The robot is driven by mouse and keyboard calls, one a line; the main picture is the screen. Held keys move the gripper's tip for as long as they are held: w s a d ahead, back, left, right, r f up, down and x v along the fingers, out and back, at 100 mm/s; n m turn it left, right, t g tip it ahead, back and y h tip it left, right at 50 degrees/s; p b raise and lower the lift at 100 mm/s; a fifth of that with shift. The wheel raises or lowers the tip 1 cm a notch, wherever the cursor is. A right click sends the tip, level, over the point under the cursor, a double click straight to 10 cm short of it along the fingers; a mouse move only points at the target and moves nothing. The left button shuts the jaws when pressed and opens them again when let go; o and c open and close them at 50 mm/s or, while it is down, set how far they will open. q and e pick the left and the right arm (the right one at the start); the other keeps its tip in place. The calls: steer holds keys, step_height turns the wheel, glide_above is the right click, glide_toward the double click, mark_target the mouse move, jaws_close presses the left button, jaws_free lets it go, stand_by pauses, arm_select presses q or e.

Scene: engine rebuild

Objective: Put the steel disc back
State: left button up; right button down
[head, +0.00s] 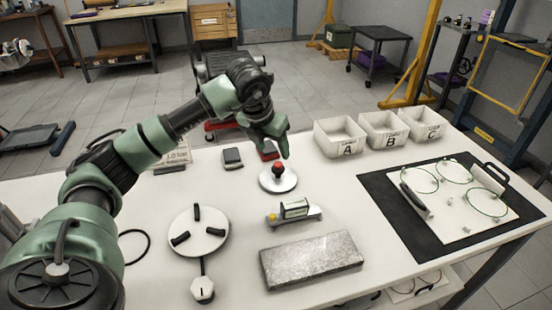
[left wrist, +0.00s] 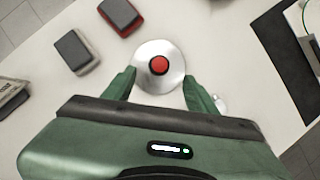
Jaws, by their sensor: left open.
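The steel disc (head: 270,184) is a round, shiny plate with a red and black knob in its middle. It lies flat on the white table, behind the small gauge-like tool. In the left wrist view the disc (left wrist: 146,82) and its red knob (left wrist: 159,65) show between my two fingers. My left gripper (head: 284,150) is open and points down above the knob, with nothing held. Whether the fingers touch the disc I cannot tell. My right gripper is not in view.
A round white plate with black pads (head: 198,247), a gauge-like tool (head: 310,213) and a grey slab (head: 312,262) lie nearer. White bins (head: 340,152) stand back right, beside a black mat (head: 383,205). Dark and red blocks (head: 232,157) lie behind.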

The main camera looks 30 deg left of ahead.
arm_select(q)
steer(key=shift+v, duration=1.5)
